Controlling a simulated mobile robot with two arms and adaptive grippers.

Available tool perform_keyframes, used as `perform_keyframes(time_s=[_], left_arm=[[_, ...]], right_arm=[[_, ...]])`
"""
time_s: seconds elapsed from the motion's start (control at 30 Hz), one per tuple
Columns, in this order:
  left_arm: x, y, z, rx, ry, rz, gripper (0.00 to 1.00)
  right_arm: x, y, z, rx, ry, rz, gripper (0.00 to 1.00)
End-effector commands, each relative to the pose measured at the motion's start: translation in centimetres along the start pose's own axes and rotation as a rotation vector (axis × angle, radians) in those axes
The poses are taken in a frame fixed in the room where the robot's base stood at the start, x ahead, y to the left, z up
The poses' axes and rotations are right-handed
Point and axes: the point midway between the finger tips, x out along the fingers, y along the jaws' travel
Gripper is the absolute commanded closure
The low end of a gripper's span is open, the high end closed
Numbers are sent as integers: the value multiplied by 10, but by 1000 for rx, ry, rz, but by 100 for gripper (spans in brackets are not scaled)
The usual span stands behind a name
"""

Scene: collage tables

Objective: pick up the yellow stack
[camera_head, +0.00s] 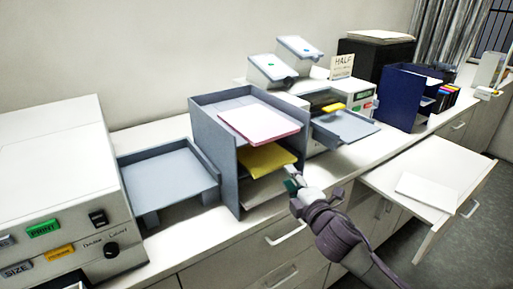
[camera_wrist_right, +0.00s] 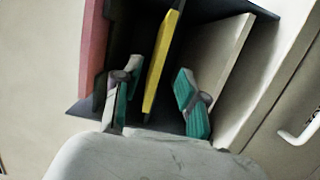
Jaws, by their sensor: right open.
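The yellow stack (camera_head: 266,159) lies on a middle shelf of the grey paper organizer (camera_head: 227,167), with its front edge sticking out. It also shows in the right wrist view as a thin yellow slab (camera_wrist_right: 161,62), edge-on. My right gripper (camera_head: 293,184) is at the front of the organizer, just below and right of the yellow stack's front edge. In the right wrist view its green-padded fingers (camera_wrist_right: 157,103) are apart, with the front end of the yellow stack between them. I see no clear contact with either finger. My left gripper is not in view.
A pink-edged stack (camera_head: 259,122) lies on the shelf above, and a pale stack (camera_head: 262,188) on the shelf below. A printer (camera_head: 55,165) with a grey tray (camera_head: 168,177) stands left. An open drawer (camera_head: 425,165) with white paper juts out at right.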

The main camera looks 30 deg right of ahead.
Motion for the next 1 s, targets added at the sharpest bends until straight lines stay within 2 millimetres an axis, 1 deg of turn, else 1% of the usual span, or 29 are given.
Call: perform_keyframes(time_s=[0.03, 0.1, 0.27, 0.37, 0.5, 0.6, 0.73, 0.93, 1.0], left_arm=[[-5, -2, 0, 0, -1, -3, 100], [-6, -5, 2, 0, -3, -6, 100], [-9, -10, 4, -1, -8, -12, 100], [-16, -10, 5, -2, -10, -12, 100], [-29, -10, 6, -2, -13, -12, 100], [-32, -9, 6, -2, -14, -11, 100], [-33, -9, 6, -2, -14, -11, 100], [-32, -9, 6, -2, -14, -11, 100], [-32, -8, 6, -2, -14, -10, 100]], right_arm=[[9, 3, 1, 2, -2, 1, 58], [17, 1, 0, 2, -2, 0, 58], [26, 1, 0, 2, -1, -1, 58], [36, 2, 2, 3, -2, -2, 58], [57, 3, 4, 4, -1, -2, 58], [69, 1, 4, 4, -1, -1, 58], [76, -1, 4, 2, 0, -1, 58], [76, -2, 4, 2, 0, -1, 58], [76, -2, 4, 2, 0, -2, 70]])
